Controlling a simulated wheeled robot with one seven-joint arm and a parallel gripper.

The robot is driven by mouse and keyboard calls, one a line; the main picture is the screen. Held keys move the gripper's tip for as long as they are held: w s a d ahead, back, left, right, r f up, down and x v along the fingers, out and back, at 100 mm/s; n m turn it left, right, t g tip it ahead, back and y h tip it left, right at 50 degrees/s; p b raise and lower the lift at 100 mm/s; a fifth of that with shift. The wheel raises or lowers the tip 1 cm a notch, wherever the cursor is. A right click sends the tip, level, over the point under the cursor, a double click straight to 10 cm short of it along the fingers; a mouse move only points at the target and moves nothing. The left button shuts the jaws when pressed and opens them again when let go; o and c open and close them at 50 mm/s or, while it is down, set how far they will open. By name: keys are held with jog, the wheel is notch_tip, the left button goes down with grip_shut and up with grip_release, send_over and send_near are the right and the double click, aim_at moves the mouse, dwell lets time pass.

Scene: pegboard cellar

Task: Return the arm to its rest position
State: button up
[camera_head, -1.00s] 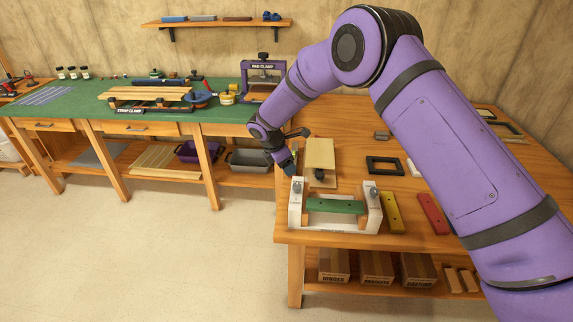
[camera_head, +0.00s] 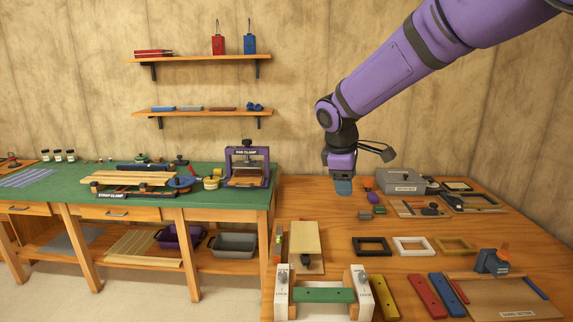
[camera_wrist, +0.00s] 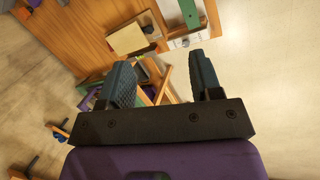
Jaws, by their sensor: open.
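My purple arm comes in from the upper right in the head view. My gripper (camera_head: 342,187) hangs below its end, pointing down, above the back part of the wooden workbench (camera_head: 300,190). In the wrist view my gripper (camera_wrist: 163,82) shows two dark teal, ridged fingers spread apart. Nothing is between them. The floor and a bench corner lie behind them.
The bench holds a white clamp fixture with a green bar (camera_head: 323,295), a yellow bar (camera_head: 384,297), a red bar (camera_head: 425,296), several small frames and a grey box (camera_head: 400,181). A green-topped table (camera_head: 60,185) stands left. Two wall shelves (camera_head: 200,59) hang above it.

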jog(key=s+d+r+m, duration=0.4)
jog(key=s+d+r, duration=0.3)
jog(key=s+d, duration=0.15)
jog(key=s+d+m+t, duration=0.1)
jog(key=s+d+m, duration=0.1)
jog(key=s, duration=0.6)
jog(key=s+d+m+y, duration=0.1)
jog(key=s+d+m, duration=0.2)
jog(key=s, duration=0.6)
jog(key=s+d+m+t+y, duration=0.1)
jog(key=s+d+m, duration=0.1)
jog(key=s+m, duration=0.3)
jog(key=s+r, duration=0.1)
jog(key=s, duration=0.2)
jog(key=shift+s+d+t, duration=0.15)
jog(key=shift+d+t, duration=0.15)
jog(key=shift+d, duration=0.05)
